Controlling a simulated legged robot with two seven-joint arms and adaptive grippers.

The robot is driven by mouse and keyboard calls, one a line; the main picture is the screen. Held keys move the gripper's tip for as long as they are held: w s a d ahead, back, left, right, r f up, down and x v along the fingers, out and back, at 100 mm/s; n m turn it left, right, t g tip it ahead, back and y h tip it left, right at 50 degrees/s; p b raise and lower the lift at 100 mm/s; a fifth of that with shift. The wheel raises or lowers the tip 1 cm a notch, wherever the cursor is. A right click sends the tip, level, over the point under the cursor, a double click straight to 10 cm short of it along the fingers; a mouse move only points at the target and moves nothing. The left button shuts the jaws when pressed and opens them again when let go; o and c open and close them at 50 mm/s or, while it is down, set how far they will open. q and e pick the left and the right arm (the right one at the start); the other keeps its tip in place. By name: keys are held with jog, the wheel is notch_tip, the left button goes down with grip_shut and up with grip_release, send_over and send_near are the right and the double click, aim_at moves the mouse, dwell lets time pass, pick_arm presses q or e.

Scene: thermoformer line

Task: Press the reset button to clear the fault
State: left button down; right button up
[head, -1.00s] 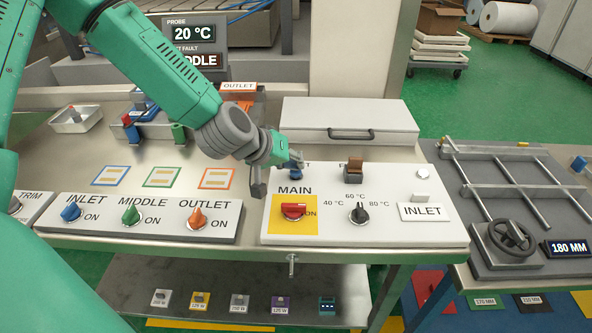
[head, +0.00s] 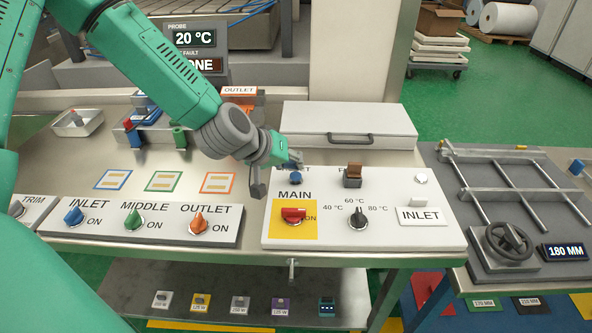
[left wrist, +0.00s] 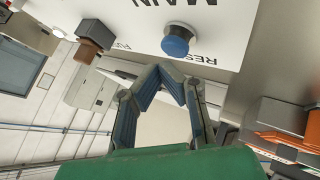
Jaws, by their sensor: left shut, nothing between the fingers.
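The blue reset button (head: 295,178) sits on the white panel (head: 380,226), above the word MAIN and to its right. It also shows whole in the left wrist view (left wrist: 180,42), beside lettering that starts RES. My left gripper (head: 262,182) is shut and empty, just left of and behind the button. In the left wrist view its fingers (left wrist: 168,74) converge just below the button and look apart from it. The fault display (head: 207,65) is partly hidden by my left arm; the letters ONE show. My right gripper is not in view.
A red main switch (head: 293,215) on a yellow plate, a brown rocker switch (head: 353,175) and a black temperature knob (head: 358,217) share the panel. Blue, green and orange knobs stand to the left. A white box (head: 350,117) lies behind.

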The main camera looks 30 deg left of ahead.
aim_at(295, 175)
pick_arm(q)
jog(key=shift+r, duration=0.1)
notch_tip(295, 175, up, 5)
jog(key=p, duration=0.4)
jog(key=shift+r+p, duration=0.1)
jog(key=shift+p, duration=0.2)
dwell(0.8)
